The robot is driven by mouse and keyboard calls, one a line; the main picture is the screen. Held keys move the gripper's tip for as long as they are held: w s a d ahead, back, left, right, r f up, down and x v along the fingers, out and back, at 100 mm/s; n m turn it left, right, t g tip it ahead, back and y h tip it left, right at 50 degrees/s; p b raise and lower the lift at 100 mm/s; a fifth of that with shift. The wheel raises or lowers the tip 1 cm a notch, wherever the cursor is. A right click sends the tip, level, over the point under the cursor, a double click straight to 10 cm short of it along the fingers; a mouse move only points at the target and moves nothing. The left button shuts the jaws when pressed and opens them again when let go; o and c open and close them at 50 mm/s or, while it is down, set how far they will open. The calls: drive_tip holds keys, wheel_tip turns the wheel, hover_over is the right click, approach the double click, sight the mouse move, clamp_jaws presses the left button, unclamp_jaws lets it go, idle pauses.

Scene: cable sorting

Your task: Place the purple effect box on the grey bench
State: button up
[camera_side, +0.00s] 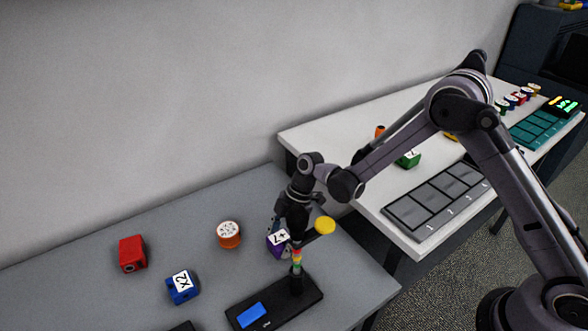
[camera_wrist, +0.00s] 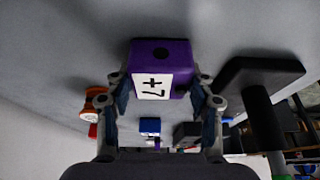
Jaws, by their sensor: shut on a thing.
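The purple effect box (camera_side: 278,243) has a white label reading "+7" and is low over the right part of the grey bench (camera_side: 85,285). My gripper (camera_side: 283,230) comes down from above and is shut on it. In the wrist view the purple box (camera_wrist: 165,62) sits between the two fingertips of my gripper (camera_wrist: 160,88), with its label facing the camera. I cannot tell whether the box's underside touches the bench. My gripper partly hides the box in the side view.
Close to the box stand a banded post (camera_side: 297,262) on a black base with a blue screen (camera_side: 251,316), and a yellow disc (camera_side: 325,226). An orange cylinder (camera_side: 228,235), blue box (camera_side: 182,287) and red box (camera_side: 132,253) are further left. A white table (camera_side: 310,140) holds a numbered tray (camera_side: 435,203).

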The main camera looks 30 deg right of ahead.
drive_tip(key=shift+f, duration=0.15)
drive_tip(key=o, duration=1.3)
drive_tip(key=s+d+r+m+t+h, duration=0.1)
drive_tip(key=s+d+r+m, duration=0.25)
drive_tip(key=r, duration=0.35)
drive_tip(key=s+d+r+m+t, duration=0.15)
drive_tip(key=d+r, duration=0.25)
drive_tip(key=r, duration=0.4)
drive_tip(key=s+d+r+m+t+h, duration=0.1)
drive_tip(key=s+d+r+m, duration=0.25)
drive_tip(key=r, duration=0.35)
drive_tip(key=s+d+m+t, duration=0.1)
drive_tip(key=s+d+m, duration=0.1)
drive_tip(key=s+m, duration=0.1)
drive_tip(key=s+d+r+m+t+h, duration=0.1)
drive_tip(key=s+d+m, duration=0.2)
drive_tip(key=s, duration=0.1)
drive_tip(key=s+d+m+t+h, duration=0.1)
drive_tip(key=s+d+m, duration=0.2)
drive_tip(key=shift+s+r+m+t, duration=0.15)
drive_tip(key=shift+r+m+t, duration=0.1)
drive_tip(key=shift+r+t, duration=0.1)
drive_tip(key=shift+o, duration=0.2)
